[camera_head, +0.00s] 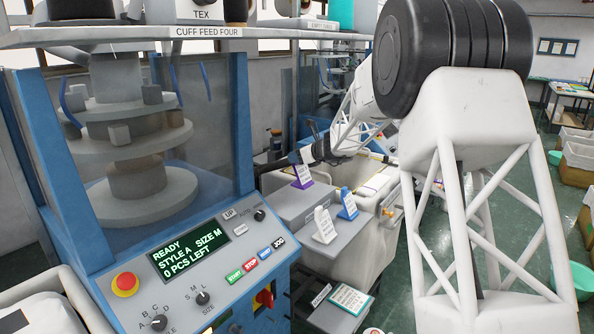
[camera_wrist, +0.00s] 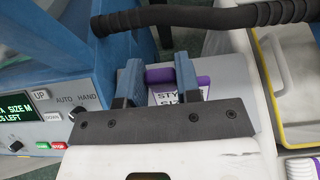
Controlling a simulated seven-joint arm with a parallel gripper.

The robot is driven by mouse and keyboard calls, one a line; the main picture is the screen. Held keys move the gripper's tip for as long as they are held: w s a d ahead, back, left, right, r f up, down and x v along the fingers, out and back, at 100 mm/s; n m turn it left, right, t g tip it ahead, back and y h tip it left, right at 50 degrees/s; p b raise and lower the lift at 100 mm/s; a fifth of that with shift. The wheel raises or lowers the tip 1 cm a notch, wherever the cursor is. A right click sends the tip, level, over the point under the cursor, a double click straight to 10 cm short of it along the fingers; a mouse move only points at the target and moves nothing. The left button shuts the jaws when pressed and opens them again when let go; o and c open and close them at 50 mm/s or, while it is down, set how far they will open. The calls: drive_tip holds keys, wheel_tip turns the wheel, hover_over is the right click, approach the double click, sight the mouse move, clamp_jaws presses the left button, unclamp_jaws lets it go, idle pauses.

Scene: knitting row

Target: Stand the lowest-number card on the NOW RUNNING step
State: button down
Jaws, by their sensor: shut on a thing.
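My gripper (camera_head: 312,157) is shut on the purple card (camera_head: 303,175), at its top edge. In the wrist view the purple card (camera_wrist: 180,92) shows between the two fingers (camera_wrist: 158,76), with part of its text, "STY", readable. The card is upright at the upper grey step (camera_head: 301,204); I cannot tell whether its base touches it. A white card (camera_head: 323,226) and a blue card (camera_head: 347,204) stand in front, on a lower level. The numbers on the cards and the step labels are too small to read.
The blue machine with its control panel (camera_head: 205,255) is close on the left. A pale bin (camera_head: 377,225) stands right of the steps. A green-edged sheet (camera_head: 350,299) lies low in front. A dark hose (camera_wrist: 215,17) crosses beyond the fingers in the wrist view.

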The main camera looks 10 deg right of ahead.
sight(299, 168)
drive_tip(key=shift+f, duration=0.1)
drive_tip(key=shift+f, duration=2.45)
drive_tip(key=c, duration=0.8)
unclamp_jaws()
drive_tip(key=shift+f, duration=0.1)
drive_tip(key=shift+r, duration=0.2)
drive_tip(key=v, duration=1.2)
drive_tip(key=shift+f, duration=0.15)
